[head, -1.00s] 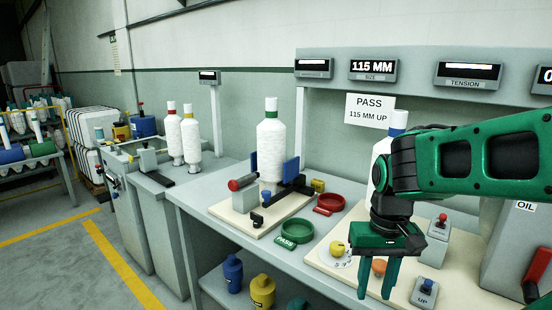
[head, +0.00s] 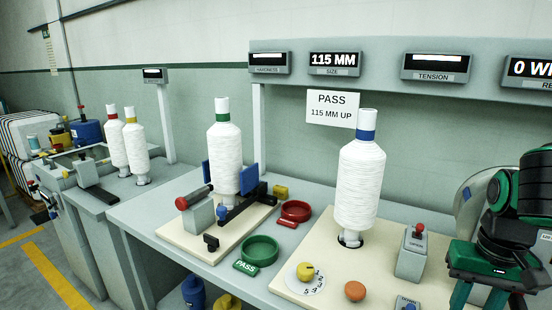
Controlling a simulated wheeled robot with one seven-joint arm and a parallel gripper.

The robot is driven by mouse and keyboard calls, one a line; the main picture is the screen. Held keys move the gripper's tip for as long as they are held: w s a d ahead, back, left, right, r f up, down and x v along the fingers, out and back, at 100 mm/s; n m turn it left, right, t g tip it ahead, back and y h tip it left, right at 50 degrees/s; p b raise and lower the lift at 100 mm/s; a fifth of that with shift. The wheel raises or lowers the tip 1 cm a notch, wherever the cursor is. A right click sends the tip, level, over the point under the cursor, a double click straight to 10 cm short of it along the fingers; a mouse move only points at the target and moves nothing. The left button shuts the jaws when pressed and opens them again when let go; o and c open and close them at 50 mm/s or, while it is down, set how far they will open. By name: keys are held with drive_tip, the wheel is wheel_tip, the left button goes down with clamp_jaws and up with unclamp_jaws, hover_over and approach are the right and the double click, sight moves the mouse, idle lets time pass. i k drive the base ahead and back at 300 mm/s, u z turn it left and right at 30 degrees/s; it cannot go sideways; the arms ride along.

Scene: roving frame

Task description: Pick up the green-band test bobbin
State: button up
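The green-band bobbin (head: 224,155) is a white wound cone with a green band near its top. It stands upright on the left test stand, between two blue jaws (head: 249,179). My gripper (head: 481,298) is at the lower right of the head view, well to the right of the bobbin and pointing down. Its green fingers are spread apart at the top, with the tips cut off by the frame's bottom edge. I see nothing held in the part that shows.
A blue-band bobbin (head: 359,185) stands on the right board, between my gripper and the green-band one. Red-band (head: 116,139) and yellow-band (head: 135,150) bobbins stand at left. A green PASS dish (head: 260,251), a red dish (head: 295,212) and a grey control box (head: 411,256) sit on the bench.

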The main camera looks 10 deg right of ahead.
sight(223, 138)
drive_tip(key=z, duration=2.15)
drive_tip(key=k, duration=1.25)
drive_tip(key=u, duration=2.05)
drive_tip(key=i, duration=1)
